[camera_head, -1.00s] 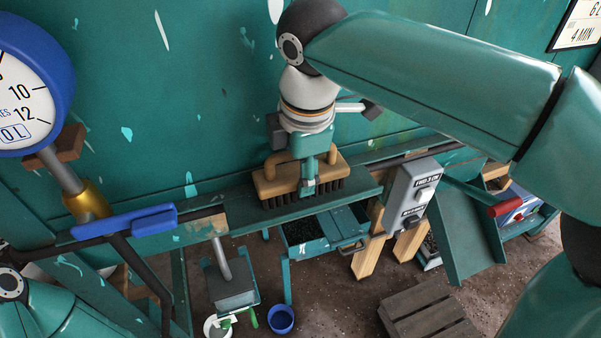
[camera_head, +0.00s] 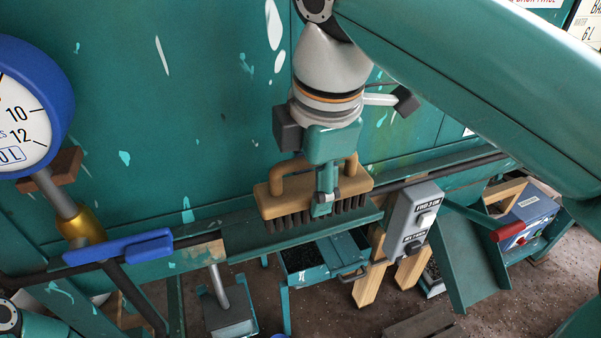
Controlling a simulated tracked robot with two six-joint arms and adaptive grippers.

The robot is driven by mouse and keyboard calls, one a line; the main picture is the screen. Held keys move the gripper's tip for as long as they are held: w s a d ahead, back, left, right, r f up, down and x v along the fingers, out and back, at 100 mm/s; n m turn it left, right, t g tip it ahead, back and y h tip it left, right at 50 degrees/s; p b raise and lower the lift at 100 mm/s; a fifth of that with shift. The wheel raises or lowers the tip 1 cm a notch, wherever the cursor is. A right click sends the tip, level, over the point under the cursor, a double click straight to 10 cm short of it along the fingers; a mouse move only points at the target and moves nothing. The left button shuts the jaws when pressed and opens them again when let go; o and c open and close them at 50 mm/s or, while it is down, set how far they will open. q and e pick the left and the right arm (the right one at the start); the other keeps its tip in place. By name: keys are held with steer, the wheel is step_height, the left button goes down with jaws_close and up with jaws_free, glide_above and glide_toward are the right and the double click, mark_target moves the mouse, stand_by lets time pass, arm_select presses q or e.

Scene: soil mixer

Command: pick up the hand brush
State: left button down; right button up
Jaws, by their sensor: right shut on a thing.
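The hand brush (camera_head: 268,203) has a tan wooden body with a looped handle and dark bristles pointing down. It is at the middle of the head view, just over the green ledge (camera_head: 245,238). My right gripper (camera_head: 324,203) comes down from above and is shut on the brush, right of its middle. Whether the bristles touch the ledge I cannot tell. Of my left arm, only a part shows at the lower left corner; its gripper is not in view.
A blue-rimmed dial gauge (camera_head: 62,95) stands at the left, with a blue-handled bar (camera_head: 118,246) below it. A grey switch box (camera_head: 413,220) is right of the brush. A green tray of dark soil (camera_head: 306,258) hangs below the ledge. The green wall is close behind.

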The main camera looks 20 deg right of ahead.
steer(key=s+b, duration=0.2)
steer(key=s, duration=1.3)
steer(key=shift+d+b, duration=0.25)
steer(key=shift+b, duration=0.15)
steer(key=o, duration=0.7)
steer(key=shift+c, duration=0.2)
steer(key=c, duration=0.5)
